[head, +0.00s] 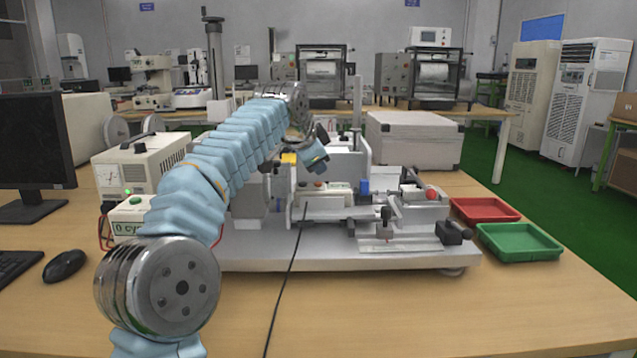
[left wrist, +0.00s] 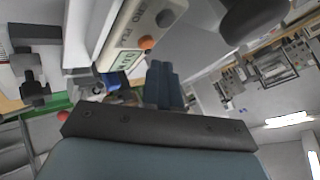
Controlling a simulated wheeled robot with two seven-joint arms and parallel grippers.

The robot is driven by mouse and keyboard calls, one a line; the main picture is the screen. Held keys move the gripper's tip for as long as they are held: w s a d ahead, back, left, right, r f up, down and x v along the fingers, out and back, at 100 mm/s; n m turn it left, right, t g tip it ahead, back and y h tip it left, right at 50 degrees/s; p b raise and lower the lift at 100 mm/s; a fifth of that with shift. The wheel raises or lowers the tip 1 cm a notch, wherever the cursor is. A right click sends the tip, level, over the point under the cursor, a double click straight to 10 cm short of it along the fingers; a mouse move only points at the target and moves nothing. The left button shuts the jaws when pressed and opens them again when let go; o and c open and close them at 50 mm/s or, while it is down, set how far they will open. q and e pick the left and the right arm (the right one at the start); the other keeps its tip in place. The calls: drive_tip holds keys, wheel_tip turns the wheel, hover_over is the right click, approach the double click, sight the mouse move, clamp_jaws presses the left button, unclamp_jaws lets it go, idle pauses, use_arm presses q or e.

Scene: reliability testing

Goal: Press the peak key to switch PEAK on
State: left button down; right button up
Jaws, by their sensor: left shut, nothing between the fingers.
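A cream instrument panel (head: 325,190) with small coloured keys sits low on the test machine in the head view. In the left wrist view the same panel (left wrist: 138,38) appears turned, with an orange key (left wrist: 147,42), a grey key (left wrist: 165,18) and a greenish display (left wrist: 120,62). Its lettering is too small to read surely, so I cannot tell which key is PEAK. My left gripper (head: 317,168) is above the panel, pointing down. Its blue fingers (left wrist: 163,80) are shut and empty, close to the orange key; contact is unclear. My right gripper is out of view.
The test machine's grey base plate (head: 340,258) carries clamps and a red-knobbed part (head: 431,194). Red (head: 484,209) and green (head: 518,241) trays lie right. A black cable (head: 285,280) crosses the front table.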

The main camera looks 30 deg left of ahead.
sight(317, 187)
use_arm(q)
drive_tip(key=shift+f, duration=0.1)
drive_tip(key=shift+f, duration=0.3)
drive_tip(key=shift+f+b, duration=0.45)
idle(0.5)
drive_tip(key=shift+r+p, duration=0.9)
drive_tip(key=shift+p, duration=0.1)
wheel_tip(317, 187, up, 4)
drive_tip(key=p, duration=0.5)
drive_tip(key=shift+r, duration=1)
